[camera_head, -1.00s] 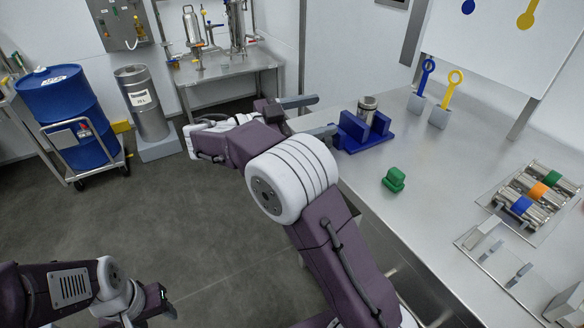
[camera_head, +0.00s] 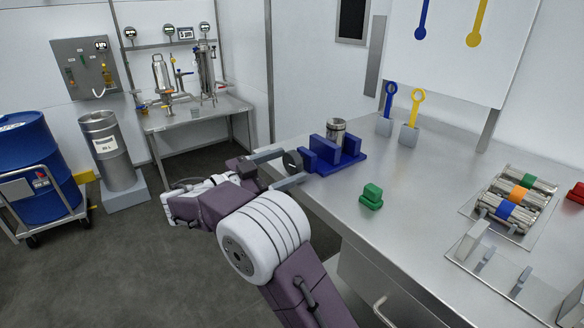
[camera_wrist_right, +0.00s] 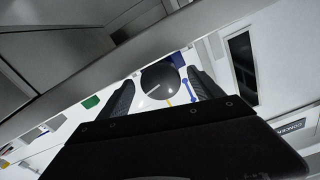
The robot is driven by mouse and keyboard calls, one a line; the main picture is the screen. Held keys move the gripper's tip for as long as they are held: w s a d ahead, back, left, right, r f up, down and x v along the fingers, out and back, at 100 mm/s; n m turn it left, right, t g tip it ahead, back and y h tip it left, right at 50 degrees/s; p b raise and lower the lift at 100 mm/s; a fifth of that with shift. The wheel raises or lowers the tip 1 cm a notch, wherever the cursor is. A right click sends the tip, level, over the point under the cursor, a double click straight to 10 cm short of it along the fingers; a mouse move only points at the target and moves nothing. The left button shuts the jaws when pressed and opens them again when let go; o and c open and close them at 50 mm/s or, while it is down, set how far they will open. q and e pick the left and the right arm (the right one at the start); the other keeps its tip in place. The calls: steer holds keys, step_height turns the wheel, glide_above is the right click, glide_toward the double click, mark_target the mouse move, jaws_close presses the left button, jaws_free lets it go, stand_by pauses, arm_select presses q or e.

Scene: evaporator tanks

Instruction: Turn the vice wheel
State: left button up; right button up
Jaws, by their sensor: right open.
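The blue vice (camera_head: 352,160) stands at the left edge of the steel bench and holds an upright metal cylinder (camera_head: 336,128) between its jaws. Its dark round wheel (camera_head: 292,162) faces left, towards my right gripper (camera_head: 280,168). That gripper is open, with one finger on the far side of the wheel and one on the near side. In the right wrist view the wheel (camera_wrist_right: 160,80) shows between the two spread fingers (camera_wrist_right: 162,92). I cannot tell whether the fingers touch it. My left gripper is out of view.
A green block (camera_head: 371,197) lies on the bench in front of the vice. Blue (camera_head: 389,100) and yellow (camera_head: 415,105) ring-handled tools stand in grey holders behind it. A rack of metal cylinders (camera_head: 515,205) is at the right. Bare bench lies between.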

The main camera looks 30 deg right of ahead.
steer(key=shift+w+d, duration=0.1)
steer(key=shift+d, duration=1.05)
steer(key=c, duration=1.4)
steer(key=shift+f+n+b, duration=0.1)
steer(key=shift+n+b, duration=0.3)
steer(key=shift+n, duration=0.6)
steer(key=n, duration=0.3)
steer(key=shift+n, duration=0.4)
steer(key=o, duration=1.4)
